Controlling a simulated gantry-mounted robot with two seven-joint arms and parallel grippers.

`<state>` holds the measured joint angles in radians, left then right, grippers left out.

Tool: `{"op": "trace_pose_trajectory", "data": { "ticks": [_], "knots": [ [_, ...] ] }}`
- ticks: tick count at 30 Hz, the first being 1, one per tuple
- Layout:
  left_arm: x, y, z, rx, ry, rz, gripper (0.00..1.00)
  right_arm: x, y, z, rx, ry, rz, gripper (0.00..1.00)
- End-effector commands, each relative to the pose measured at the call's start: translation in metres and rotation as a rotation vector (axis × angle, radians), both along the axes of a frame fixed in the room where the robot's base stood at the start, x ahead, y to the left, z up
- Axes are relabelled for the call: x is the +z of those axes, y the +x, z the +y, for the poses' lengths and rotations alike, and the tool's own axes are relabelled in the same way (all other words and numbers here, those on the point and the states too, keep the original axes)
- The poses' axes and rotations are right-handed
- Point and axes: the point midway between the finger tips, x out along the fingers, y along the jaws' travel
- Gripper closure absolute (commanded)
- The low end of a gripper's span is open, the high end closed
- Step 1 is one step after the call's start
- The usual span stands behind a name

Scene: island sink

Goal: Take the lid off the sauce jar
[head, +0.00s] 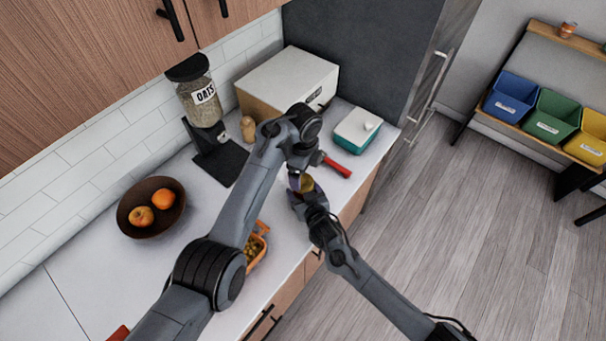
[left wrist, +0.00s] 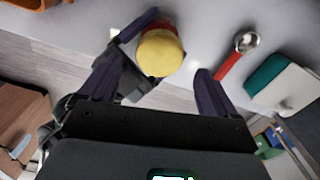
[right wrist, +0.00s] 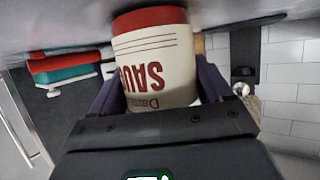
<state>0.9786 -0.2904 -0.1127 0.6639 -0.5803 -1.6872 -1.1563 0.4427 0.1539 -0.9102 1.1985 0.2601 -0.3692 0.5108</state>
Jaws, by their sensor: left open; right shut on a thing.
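The sauce jar (right wrist: 152,62) is cream with red bands and shows upside down in the right wrist view. Its yellow lid (left wrist: 160,54) is on it in the left wrist view, and shows small in the head view (head: 307,184). My right gripper (right wrist: 160,88) is shut on the jar's body, one finger on each side. My left gripper (left wrist: 158,70) is open, with the lid between its fingers in the picture, closer to the left finger. I see gaps at the fingers and cannot tell the height exactly. The lid is hidden in the right wrist view.
A red-handled utensil (head: 337,167) and a teal dish with a white lid (head: 357,131) lie beyond the grippers. An orange dish (head: 263,239), a fruit bowl (head: 128,219), an oats dispenser (head: 198,99) and a cream box (head: 290,72) stand on the counter. The front edge is close.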

Motion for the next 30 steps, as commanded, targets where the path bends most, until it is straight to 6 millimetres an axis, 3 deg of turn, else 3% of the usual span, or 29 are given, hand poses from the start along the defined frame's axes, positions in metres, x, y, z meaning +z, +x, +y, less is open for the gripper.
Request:
{"op": "trace_pose_trajectory", "data": {
  "ticks": [5,18,25,30],
  "knots": [
    [0.004,0.000,0.000,-0.037,0.002,0.001,0.13,0.000,0.000,0.000,0.000,-0.001,0.001,1.00],
    [0.023,0.001,0.006,-0.479,0.018,0.011,0.13,-0.001,0.000,0.000,0.000,-0.001,0.001,1.00],
    [0.033,0.001,0.004,-0.599,0.007,0.004,0.13,-0.001,0.000,0.000,0.000,-0.001,0.001,1.00],
    [0.017,-0.001,0.001,-0.596,0.002,0.001,0.13,-0.001,0.000,0.000,0.000,-0.001,0.001,1.00]
  ]
}}
